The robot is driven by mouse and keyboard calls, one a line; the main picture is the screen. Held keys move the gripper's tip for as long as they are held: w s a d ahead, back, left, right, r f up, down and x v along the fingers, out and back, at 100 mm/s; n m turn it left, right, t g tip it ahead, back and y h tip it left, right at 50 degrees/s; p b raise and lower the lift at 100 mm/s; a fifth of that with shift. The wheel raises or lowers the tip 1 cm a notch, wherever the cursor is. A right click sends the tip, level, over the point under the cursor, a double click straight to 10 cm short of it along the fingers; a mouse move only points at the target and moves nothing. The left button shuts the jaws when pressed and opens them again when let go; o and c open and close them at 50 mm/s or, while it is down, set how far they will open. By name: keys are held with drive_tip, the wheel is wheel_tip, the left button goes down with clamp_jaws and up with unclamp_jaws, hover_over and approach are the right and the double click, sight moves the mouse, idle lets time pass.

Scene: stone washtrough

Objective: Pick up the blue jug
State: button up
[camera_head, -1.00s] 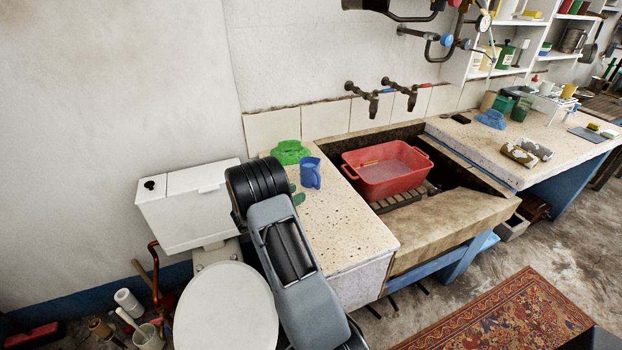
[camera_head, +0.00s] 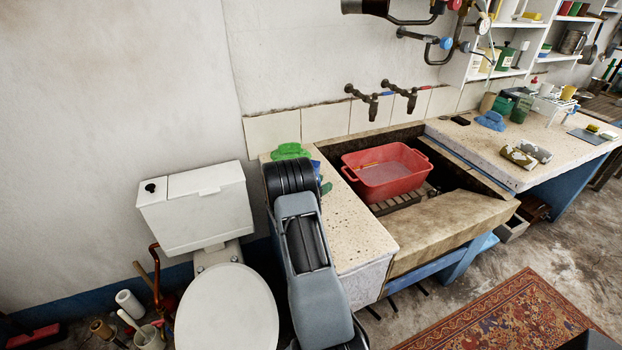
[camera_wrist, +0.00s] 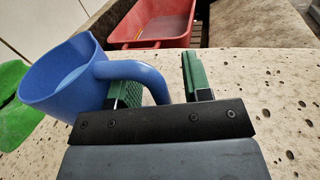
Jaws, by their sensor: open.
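The blue jug (camera_wrist: 62,80) stands on the speckled counter, large at the left of the wrist view, with its handle toward my gripper. My gripper (camera_wrist: 160,80) is open, its two green-padded fingers apart. The jug's handle passes between the fingers, over the left finger, and the left finger is partly hidden behind it. I cannot tell whether either finger touches the handle. In the head view my arm covers most of the jug, and only a blue sliver (camera_head: 316,165) shows beside it.
A green cloth (camera_head: 290,151) lies behind the jug, also at the left edge of the wrist view (camera_wrist: 15,105). The red basin (camera_head: 385,172) sits in the stone trough to the right. A white toilet (camera_head: 226,305) stands left of my arm. The counter front is clear.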

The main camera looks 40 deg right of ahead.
drive_tip(key=shift+d, duration=0.2)
drive_tip(key=shift+f, duration=0.1)
drive_tip(key=shift+c, duration=0.4)
drive_tip(key=shift+w+d, duration=0.1)
drive_tip(key=c, duration=0.6)
clamp_jaws()
